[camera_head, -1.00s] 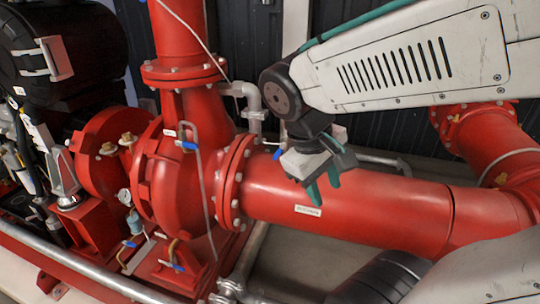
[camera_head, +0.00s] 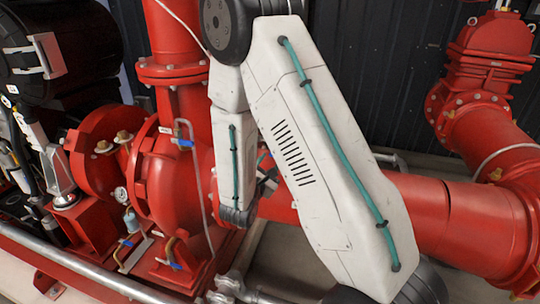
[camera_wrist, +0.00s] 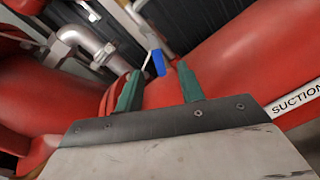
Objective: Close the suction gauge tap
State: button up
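In the wrist view a blue tap lever (camera_wrist: 158,62), with a thin pale pipe by it, stands on the red pipe (camera_wrist: 225,60) marked "SUCTION". My gripper (camera_wrist: 160,77) is open, its two green fingers apart. The lever appears between and just past the fingertips; I cannot tell the depth, and see no contact. In the head view my gripper (camera_head: 266,172) is mostly hidden behind my arm. This tap is hidden there too.
Other blue-handled taps show on the pump (camera_head: 183,142) and below it (camera_head: 128,242). A grey pipe (camera_wrist: 85,40) and a flange lie near my gripper. A metal rail (camera_head: 75,262) runs along the front.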

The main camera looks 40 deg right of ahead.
aim_at(272, 154)
jog(key=shift+n+t+y, duration=0.3)
jog(key=shift+n, duration=0.1)
jog(key=x, duration=0.2)
jog(key=f+x, duration=0.1)
jog(key=x, duration=0.4)
jog(key=shift+w+f, duration=0.2)
jog(key=shift+w, duration=0.4)
grip_shut()
